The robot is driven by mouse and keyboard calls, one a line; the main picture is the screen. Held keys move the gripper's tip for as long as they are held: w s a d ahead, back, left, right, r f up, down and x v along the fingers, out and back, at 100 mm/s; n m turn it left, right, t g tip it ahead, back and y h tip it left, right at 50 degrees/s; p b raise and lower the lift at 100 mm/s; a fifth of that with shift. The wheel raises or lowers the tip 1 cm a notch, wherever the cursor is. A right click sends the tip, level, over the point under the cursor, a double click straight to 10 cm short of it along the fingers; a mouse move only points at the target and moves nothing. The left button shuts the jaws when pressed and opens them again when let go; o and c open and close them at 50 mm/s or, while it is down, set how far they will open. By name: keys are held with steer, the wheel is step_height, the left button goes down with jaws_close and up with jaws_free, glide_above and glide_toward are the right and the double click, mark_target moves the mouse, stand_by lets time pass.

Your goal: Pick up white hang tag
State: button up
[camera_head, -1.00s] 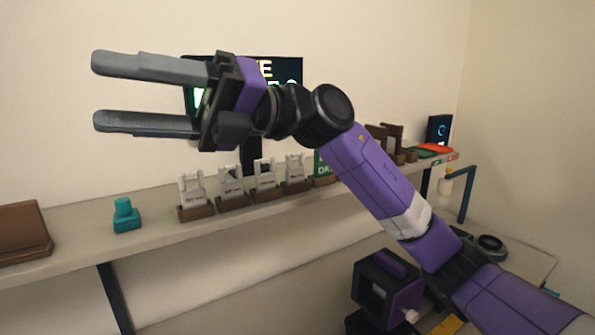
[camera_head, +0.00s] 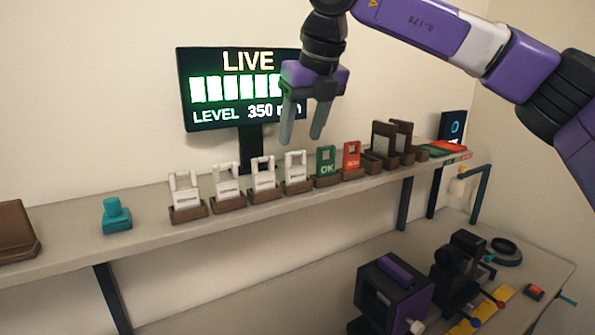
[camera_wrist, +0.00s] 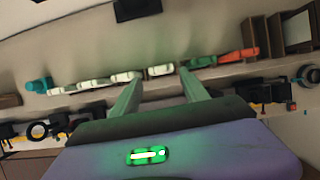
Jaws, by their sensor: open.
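Several white hang tags stand in a row in brown wooden holders on the shelf. From left to right they include a first tag (camera_head: 185,190), a second tag (camera_head: 226,182), a third tag (camera_head: 263,175) and a rightmost white tag (camera_head: 295,167). My gripper (camera_head: 301,140) points down with its fingers apart and empty. In the head view its tips show just above the rightmost white tag and the green tag; the depth between them is hard to judge. In the wrist view the fingers (camera_wrist: 160,85) reach toward the row, seen small beyond the tips.
A green OK tag (camera_head: 326,161) and a red tag (camera_head: 351,155) stand right of the white ones. A lit screen (camera_head: 222,88) rises behind. A teal object (camera_head: 116,215) sits left. A lower bench holds a black-purple device (camera_head: 395,295).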

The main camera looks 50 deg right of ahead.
mark_target(297, 154)
steer(key=shift+s+f, duration=0.1)
steer(key=shift+f, duration=0.15)
steer(key=p+x, duration=0.2)
steer(key=x, duration=0.5)
steer(key=shift+d+f, duration=0.1)
steer(key=shift+f, duration=0.1)
steer(key=shift+c, duration=0.2)
jaws_close()
steer(key=shift+r, duration=0.1)
